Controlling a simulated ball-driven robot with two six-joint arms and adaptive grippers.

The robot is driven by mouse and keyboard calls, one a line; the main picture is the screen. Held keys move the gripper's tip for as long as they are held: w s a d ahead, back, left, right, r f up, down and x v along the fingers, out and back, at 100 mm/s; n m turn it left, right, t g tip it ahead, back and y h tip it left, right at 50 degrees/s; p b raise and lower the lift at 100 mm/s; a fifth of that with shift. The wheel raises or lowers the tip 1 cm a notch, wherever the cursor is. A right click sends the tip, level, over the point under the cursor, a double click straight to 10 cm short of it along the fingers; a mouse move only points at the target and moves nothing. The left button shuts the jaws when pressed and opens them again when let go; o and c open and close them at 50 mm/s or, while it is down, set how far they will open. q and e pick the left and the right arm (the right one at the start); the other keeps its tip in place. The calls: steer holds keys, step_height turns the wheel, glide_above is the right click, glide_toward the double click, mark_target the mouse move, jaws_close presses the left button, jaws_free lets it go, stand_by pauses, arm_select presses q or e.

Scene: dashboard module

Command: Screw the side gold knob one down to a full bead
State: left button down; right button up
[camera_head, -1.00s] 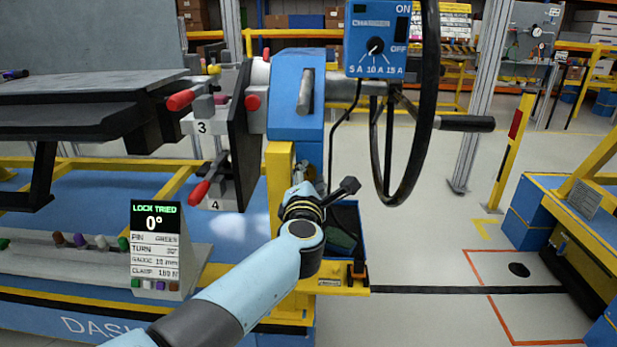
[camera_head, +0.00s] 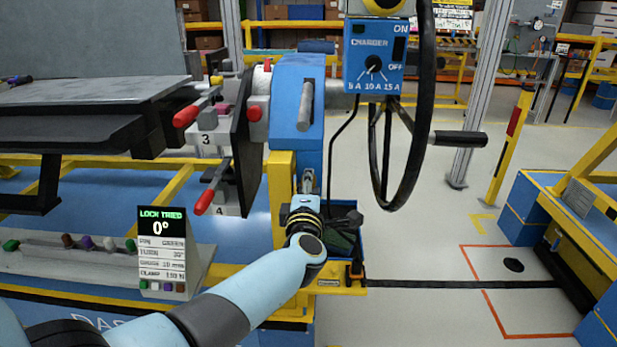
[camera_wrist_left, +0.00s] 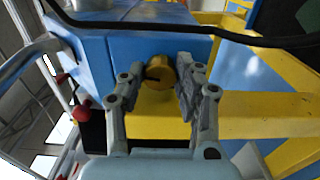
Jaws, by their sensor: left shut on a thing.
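The gold knob (camera_wrist_left: 158,70) sticks out of the blue housing in the left wrist view, just above a yellow beam. It has a dark slot or mark on its face. My left gripper (camera_wrist_left: 161,75) has one finger on each side of the knob and is shut on it. In the head view my left gripper (camera_head: 308,178) points up at the lower part of the blue housing (camera_head: 297,120). The knob cannot be made out there. No bead is clear to see. My right gripper is in no view.
A black steering wheel (camera_head: 428,110) and a blue charger box (camera_head: 374,56) stand above and right of the gripper. Red-tipped clamps (camera_head: 207,198) are to the left. A blue bin (camera_head: 347,240) sits close to the gripper's right.

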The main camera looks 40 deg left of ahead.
arm_select(q)
steer(key=shift+m+p, duration=0.7)
steer(key=shift+m, duration=0.5)
steer(key=shift+f, duration=0.1)
steer(key=c, duration=0.9)
jaws_free()
steer(key=shift+c, duration=0.2)
steer(key=v, duration=1.2)
steer(key=shift+s, duration=0.15)
